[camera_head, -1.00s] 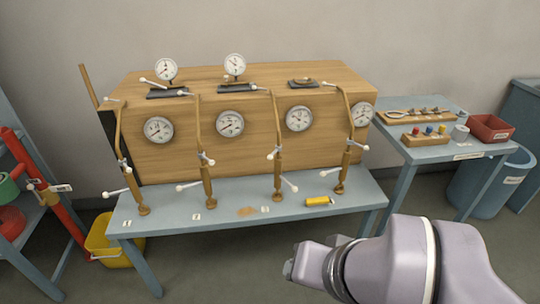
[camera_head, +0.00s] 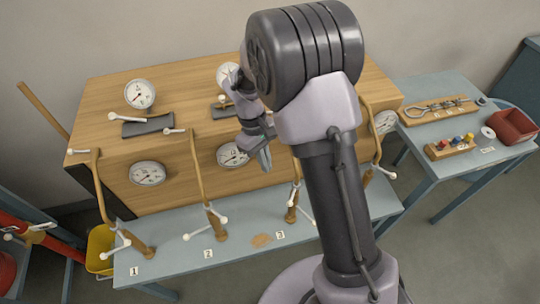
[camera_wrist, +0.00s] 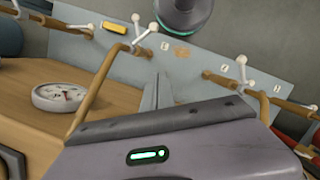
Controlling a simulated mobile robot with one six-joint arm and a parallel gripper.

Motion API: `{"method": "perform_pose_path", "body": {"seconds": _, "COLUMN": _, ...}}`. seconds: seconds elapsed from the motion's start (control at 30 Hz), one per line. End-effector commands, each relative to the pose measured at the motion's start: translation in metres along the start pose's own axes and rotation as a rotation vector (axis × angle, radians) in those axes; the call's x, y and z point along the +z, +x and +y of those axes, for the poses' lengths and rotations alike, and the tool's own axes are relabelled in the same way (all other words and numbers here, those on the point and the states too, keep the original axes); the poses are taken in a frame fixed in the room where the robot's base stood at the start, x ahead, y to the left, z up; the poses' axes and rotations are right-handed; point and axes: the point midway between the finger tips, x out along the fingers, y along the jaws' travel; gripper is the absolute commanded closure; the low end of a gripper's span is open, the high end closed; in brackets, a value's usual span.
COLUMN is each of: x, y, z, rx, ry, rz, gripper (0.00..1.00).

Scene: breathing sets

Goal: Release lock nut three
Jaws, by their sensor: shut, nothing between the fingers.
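The third upright pipe (camera_head: 293,192), beside the label "3" (camera_head: 280,235), stands at the bench front. White-tipped handles show low on it; its upper part is hidden behind my arm. In the wrist view the same pipe (camera_wrist: 92,93) bends toward the camera, with a white-tipped cross handle (camera_wrist: 137,36) at its lower end. I cannot tell which fitting is the lock nut. My gripper (camera_head: 265,158) is shut and empty, pointing down in front of the wooden box, left of the third pipe. Its fingers (camera_wrist: 158,88) also show beside that pipe in the wrist view.
Pipe two (camera_head: 200,180) and pipe one (camera_head: 103,200) stand to the left, with white-tipped handles sticking out. The wooden box (camera_head: 105,100) carries gauges behind them. A yellow cylinder (camera_wrist: 115,27) lies on the bench. A side table (camera_head: 415,138) with parts stands right.

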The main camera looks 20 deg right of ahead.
Motion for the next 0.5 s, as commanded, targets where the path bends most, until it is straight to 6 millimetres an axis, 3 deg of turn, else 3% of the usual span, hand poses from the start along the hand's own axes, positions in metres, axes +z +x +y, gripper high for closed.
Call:
{"method": "perform_pose_path", "body": {"seconds": 0.3, "x": 0.0, "y": 0.004, "z": 0.0, "rx": -0.001, "ry": 0.001, "rz": 0.0, "gripper": 1.0}}
{"method": "perform_pose_path", "body": {"seconds": 0.5, "x": 0.0, "y": 0.039, "z": -0.001, "rx": -0.002, "ry": 0.002, "rz": -0.003, "gripper": 1.0}}
